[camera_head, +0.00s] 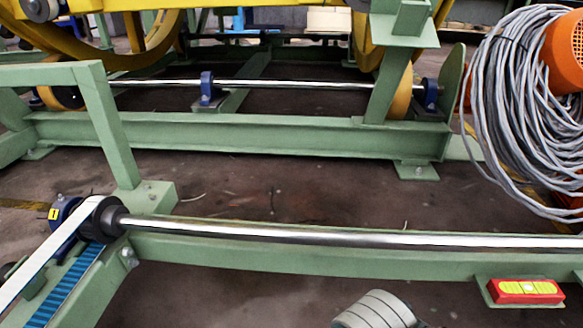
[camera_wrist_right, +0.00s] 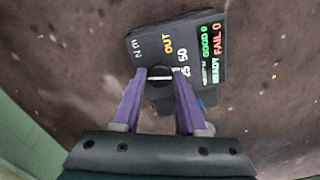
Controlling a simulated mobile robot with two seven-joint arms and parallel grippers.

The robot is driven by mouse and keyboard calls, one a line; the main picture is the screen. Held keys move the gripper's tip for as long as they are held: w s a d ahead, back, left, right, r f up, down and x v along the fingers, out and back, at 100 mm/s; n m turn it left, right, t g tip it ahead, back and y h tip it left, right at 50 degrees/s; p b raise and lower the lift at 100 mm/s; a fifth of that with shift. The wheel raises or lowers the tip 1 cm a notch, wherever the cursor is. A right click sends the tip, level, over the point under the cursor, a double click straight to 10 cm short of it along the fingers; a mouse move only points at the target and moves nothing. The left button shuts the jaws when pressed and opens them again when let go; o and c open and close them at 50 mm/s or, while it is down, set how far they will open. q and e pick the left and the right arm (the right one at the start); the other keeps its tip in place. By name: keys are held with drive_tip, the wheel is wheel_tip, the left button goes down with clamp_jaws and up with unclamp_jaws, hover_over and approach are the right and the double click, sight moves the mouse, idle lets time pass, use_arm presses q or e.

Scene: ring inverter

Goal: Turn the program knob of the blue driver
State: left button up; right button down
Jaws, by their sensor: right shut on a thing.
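The driver's dark panel (camera_wrist_right: 165,50) shows in the right wrist view, tilted, with OUT, 25 and 50 lettering and a green and red readout. A little blue (camera_wrist_right: 207,97) shows at its lower right edge. The round black program knob (camera_wrist_right: 159,76) with a pale line across it sits at the panel's lower middle. My right gripper (camera_wrist_right: 160,86) has its purple fingers on either side of the knob, shut on it. The pale line runs roughly level in this view. The driver is not seen in the head view, and my left gripper is in neither view.
In the head view a shiny shaft (camera_head: 330,235) runs along a green steel beam (camera_head: 300,258). A red and yellow level (camera_head: 525,290) lies at the lower right. Coiled grey cable (camera_head: 500,100) hangs at the right. Brown floor (camera_head: 290,185) lies between the frames.

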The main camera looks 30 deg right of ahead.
drive_tip(key=n+p, duration=0.1)
drive_tip(key=n, duration=0.2)
drive_tip(key=shift+d+r+p, duration=0.1)
drive_tip(key=shift+p, duration=0.25)
drive_tip(key=shift+n+p, duration=0.4)
drive_tip(key=shift+n, duration=1.1)
drive_tip(key=shift+c, duration=2.3)
unclamp_jaws()
wheel_tip(320, 180, up, 10)
drive_tip(key=p, duration=0.9)
drive_tip(key=shift+p, duration=0.3)
